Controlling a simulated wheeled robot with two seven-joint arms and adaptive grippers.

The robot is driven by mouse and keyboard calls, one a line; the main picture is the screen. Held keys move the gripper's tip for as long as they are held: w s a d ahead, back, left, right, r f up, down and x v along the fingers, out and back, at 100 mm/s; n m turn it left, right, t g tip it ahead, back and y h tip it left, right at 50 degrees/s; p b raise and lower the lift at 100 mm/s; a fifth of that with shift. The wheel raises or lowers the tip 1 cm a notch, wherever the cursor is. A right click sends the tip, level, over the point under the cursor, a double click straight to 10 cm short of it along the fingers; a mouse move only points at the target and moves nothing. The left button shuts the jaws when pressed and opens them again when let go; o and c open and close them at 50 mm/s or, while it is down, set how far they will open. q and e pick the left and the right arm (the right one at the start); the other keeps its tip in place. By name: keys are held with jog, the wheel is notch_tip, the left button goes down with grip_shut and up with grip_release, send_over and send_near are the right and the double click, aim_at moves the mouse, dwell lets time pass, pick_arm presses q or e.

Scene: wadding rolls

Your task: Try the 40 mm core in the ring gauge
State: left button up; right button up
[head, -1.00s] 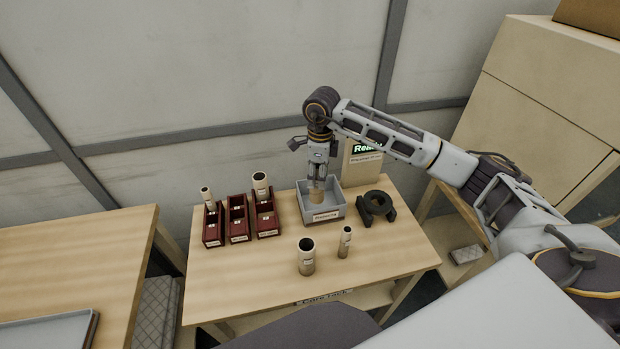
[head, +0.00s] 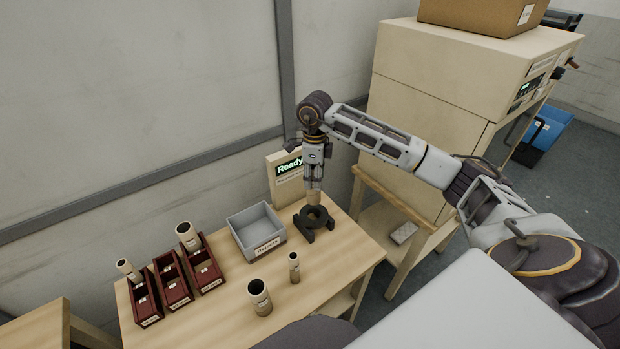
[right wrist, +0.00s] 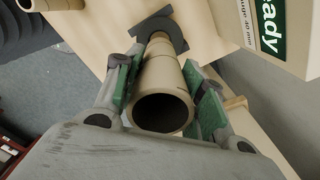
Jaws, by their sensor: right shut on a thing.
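My right gripper (head: 314,188) is shut on a tan cardboard core (head: 314,198), held upright over the dark ring gauge (head: 314,218). In the right wrist view, green finger pads (right wrist: 165,95) grip the core (right wrist: 162,82) from both sides, and its open end faces the camera. The far end lines up with the ring gauge (right wrist: 170,28); I cannot tell whether it has entered the opening. No size marking is legible on the core. My left gripper is not in view.
A display (head: 288,175) reading "Ready" stands behind the gauge. An empty-looking grey bin (head: 280,238) is left of it. Several dark red trays (head: 172,290) stand further left, two holding cores. Two loose cores, one wide (head: 259,297) and one thin (head: 294,268), stand at the front.

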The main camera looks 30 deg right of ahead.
aim_at(314, 195)
dwell(0.4)
jog(key=shift+f, duration=0.25)
jog(key=shift+f+b, duration=1.6)
jog(key=shift+f, duration=1)
dwell(0.8)
jog(key=shift+f+b, duration=0.65)
jog(key=shift+b, duration=0.2)
dwell(1.9)
jog(key=shift+s+f, duration=0.25)
jog(key=shift+f, duration=0.05)
dwell(0.9)
